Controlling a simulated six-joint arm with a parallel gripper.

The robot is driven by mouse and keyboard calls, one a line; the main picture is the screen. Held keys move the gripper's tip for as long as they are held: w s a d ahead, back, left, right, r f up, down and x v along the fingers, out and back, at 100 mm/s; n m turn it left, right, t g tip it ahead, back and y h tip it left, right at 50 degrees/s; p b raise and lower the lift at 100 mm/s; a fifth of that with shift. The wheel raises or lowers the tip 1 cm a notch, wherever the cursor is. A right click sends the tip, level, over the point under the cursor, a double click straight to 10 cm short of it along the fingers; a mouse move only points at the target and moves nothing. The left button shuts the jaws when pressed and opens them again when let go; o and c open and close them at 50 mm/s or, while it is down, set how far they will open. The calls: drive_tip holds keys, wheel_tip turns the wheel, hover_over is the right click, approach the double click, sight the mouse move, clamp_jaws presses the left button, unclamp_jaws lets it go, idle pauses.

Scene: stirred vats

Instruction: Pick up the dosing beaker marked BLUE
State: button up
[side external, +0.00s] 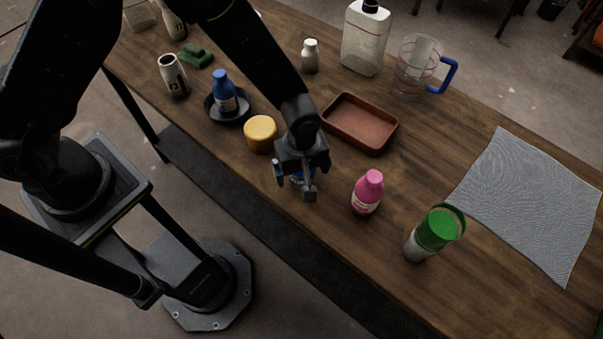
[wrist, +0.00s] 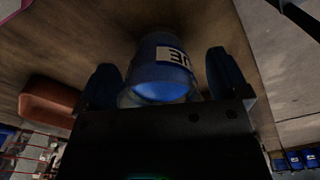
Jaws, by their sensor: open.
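A blue container with a clear rim (wrist: 160,60) sits between the two fingers of my gripper (wrist: 165,80) in the wrist view. It has a white and dark label, only partly readable. The fingers stand apart on either side of it, with a gap visible. In the side view my gripper (side external: 295,184) is low over the table's near edge, and mostly hides the blue container (side external: 298,180) under it. A blue bottle with a pale label (side external: 223,93) stands in a black dish farther left.
A yellow round tub (side external: 261,133) is just left of my gripper, a pink bottle (side external: 368,192) right, and a red-brown tray (side external: 367,118) behind. A green-topped container (side external: 437,230) and grey cloth (side external: 535,205) lie farther right. A measuring jug (side external: 413,72) stands at the back.

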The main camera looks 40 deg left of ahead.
drive_tip(key=c, duration=1)
drive_tip(key=shift+c, duration=0.4)
drive_tip(key=shift+r, duration=0.15)
